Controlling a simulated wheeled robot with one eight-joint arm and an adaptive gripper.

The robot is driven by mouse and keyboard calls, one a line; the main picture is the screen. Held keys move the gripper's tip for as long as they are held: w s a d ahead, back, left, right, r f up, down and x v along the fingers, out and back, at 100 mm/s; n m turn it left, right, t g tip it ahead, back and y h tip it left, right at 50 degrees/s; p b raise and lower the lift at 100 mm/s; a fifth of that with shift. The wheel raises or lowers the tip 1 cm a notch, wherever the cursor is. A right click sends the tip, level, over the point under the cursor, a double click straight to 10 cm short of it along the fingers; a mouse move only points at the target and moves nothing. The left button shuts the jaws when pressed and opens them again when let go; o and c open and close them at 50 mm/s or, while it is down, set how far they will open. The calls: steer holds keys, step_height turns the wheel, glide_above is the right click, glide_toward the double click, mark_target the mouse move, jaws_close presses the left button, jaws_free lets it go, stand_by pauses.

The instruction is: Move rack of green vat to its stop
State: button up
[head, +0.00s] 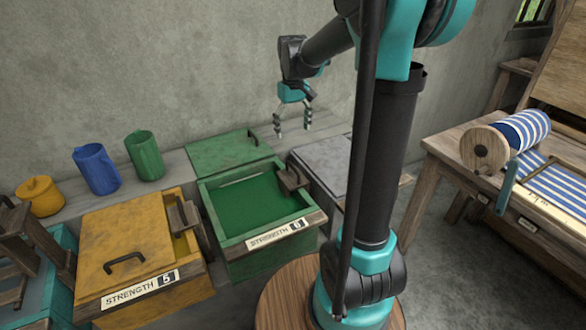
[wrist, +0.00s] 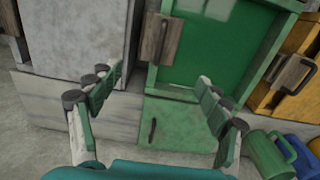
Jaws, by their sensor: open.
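The green vat (head: 226,241) stands open in the head view, with green liquid showing inside. Its rack (head: 292,178), a brown wooden piece with a dark handle, sits at the vat's right side in the head view. In the wrist view the rack (wrist: 160,40) is at the vat's upper left. My gripper (head: 292,130) is open and empty, above and behind the vat, apart from the rack. In the wrist view its open fingers (wrist: 160,88) spread over the vat's near edge and the green lid (wrist: 183,130). Any stop for the rack cannot be made out.
The green lid (head: 228,151) lies flat behind the vat. A yellow vat (head: 125,235) stands left and a grey-lidded vat (head: 325,160) right. Green (head: 145,156) and blue (head: 97,169) jugs and a yellow pot (head: 41,196) stand on the back ledge. A loom (head: 470,180) is at right.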

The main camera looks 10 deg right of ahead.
mark_target(293, 166)
step_height(293, 166, down, 16)
stand_by(0.8)
steer(key=shift+f, duration=0.3)
jaws_close()
step_height(293, 166, up, 18)
steer(key=shift+r, duration=0.2)
stand_by(1.8)
steer(key=shift+o, duration=1)
jaws_free()
